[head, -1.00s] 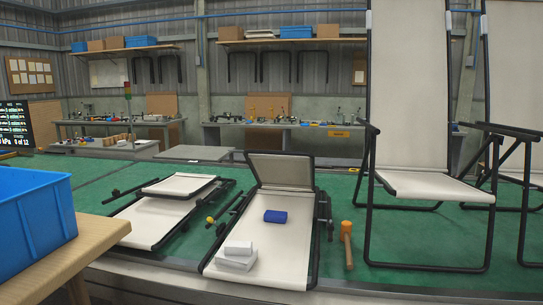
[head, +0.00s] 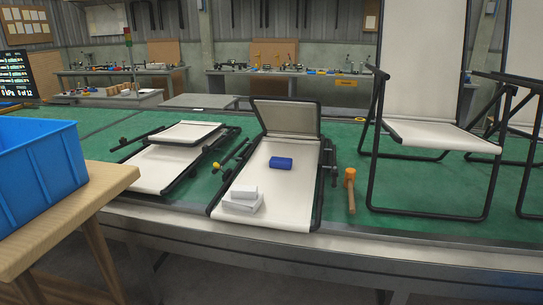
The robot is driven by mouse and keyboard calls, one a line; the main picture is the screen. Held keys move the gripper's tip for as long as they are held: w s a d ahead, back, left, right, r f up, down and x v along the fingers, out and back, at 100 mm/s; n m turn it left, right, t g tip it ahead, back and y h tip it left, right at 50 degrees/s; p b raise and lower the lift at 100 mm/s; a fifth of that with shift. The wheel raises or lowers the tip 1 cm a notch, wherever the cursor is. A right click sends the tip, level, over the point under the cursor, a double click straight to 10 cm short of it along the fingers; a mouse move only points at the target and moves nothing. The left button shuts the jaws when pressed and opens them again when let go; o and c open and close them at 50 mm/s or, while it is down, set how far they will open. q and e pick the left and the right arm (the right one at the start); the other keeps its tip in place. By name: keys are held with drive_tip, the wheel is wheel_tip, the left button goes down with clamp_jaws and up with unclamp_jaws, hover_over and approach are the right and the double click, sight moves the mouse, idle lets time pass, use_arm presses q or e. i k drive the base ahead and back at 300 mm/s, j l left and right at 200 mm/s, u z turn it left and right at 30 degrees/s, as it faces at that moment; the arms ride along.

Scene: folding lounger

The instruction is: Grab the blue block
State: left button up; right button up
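A small dark blue block (head: 281,163) lies on the cream fabric of a folded lounger (head: 265,207) in the middle of the head view. The lounger lies flat on the green-topped bench with its far panel (head: 286,117) tilted up. White blocks (head: 243,199) are stacked on the same fabric, nearer and to the left of the blue block. Neither of my grippers is in the picture.
A blue crate (head: 40,165) sits on a wooden table (head: 95,195) at left. A second folded lounger (head: 160,168) lies left of the middle one. An orange-headed mallet (head: 350,190) lies to its right. Upright loungers (head: 420,135) stand at right.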

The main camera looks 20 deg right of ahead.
sight(285, 164)
drive_tip(key=i+j, duration=0.1)
drive_tip(key=i, duration=0.4)
drive_tip(key=i+j, duration=0.1)
drive_tip(key=i, duration=0.4)
